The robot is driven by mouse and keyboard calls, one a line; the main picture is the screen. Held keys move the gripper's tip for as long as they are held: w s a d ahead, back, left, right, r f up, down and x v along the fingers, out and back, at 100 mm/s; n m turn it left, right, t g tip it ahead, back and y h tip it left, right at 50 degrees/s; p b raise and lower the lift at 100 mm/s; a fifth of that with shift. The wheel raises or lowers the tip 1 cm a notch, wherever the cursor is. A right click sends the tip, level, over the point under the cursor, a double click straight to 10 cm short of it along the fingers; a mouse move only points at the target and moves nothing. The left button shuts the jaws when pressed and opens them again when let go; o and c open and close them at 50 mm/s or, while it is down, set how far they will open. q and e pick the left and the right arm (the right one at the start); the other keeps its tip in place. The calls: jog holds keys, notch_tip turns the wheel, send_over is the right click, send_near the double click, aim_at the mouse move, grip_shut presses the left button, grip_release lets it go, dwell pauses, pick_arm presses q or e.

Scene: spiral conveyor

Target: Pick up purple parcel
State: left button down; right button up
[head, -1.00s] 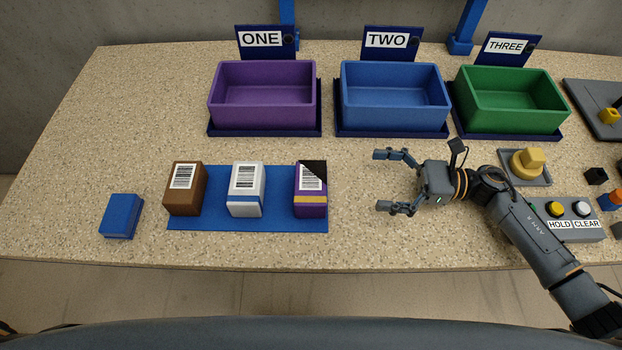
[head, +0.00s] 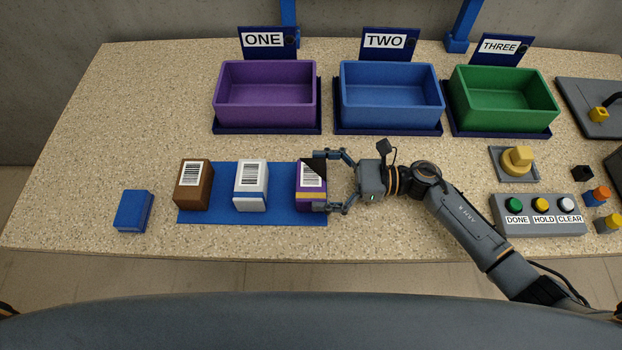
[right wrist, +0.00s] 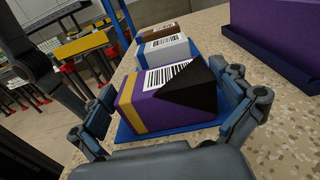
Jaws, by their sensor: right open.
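The purple parcel (head: 306,196) stands at the right end of the blue mat (head: 222,216). It has a yellow band, a barcode label and a black corner on top. My right gripper (head: 333,182) is open at its right side, with the fingertips level with the parcel's near and far faces. In the right wrist view the purple parcel (right wrist: 165,108) sits between the two spread fingers of my right gripper (right wrist: 168,122). Whether the fingers touch it I cannot tell. My left gripper is not in view.
A white parcel (head: 251,190) and a brown parcel (head: 192,190) stand left on the mat. A blue box (head: 134,210) lies beyond them. Purple (head: 265,112), blue (head: 390,112) and green (head: 508,108) bins line the back. A button panel (head: 540,228) is at right.

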jog(key=shift+a, duration=0.65)
jog(key=c, duration=0.9)
jog(key=shift+r, duration=0.1)
